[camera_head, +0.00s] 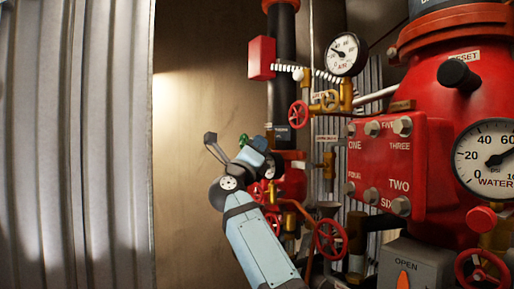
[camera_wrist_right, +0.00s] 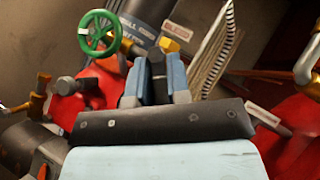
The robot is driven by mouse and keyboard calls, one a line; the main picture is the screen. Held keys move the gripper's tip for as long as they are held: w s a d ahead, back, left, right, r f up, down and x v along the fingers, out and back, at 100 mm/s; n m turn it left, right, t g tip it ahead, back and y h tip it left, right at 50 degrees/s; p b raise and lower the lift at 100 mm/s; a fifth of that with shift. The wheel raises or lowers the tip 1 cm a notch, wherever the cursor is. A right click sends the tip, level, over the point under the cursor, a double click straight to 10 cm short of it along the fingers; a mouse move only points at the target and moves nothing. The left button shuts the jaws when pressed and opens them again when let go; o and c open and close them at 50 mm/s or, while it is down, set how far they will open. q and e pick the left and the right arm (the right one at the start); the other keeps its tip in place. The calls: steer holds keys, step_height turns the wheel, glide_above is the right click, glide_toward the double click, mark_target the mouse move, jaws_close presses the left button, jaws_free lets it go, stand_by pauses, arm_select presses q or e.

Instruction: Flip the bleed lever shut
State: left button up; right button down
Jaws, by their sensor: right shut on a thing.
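My right gripper (camera_head: 264,154) reaches in from the bottom of the head view to the pipework left of the big red valve body. In the right wrist view its two blue fingers (camera_wrist_right: 156,72) are closed around a dark narrow piece, which I take to be the bleed lever (camera_wrist_right: 156,62). A yellow fitting (camera_wrist_right: 169,45) and a red-and-white BLEED tag (camera_wrist_right: 176,31) sit just beyond the fingertips. The lever is mostly hidden by the fingers, and its angle is hard to tell. The head view hides it behind the gripper. My left gripper is not in view.
A green handwheel (camera_wrist_right: 99,33) is close to the fingers. Red handwheels (camera_head: 330,239), a numbered red cover (camera_head: 387,170) and an air gauge (camera_head: 346,55) crowd the right side. A corrugated wall (camera_head: 75,140) stands left; the bare brown panel (camera_head: 195,90) leaves free room.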

steer(key=shift+f, duration=0.1)
steer(key=c, duration=1.1)
jaws_free()
steer(key=shift+b+v, duration=2.2)
steer(key=shift+v, duration=4.7)
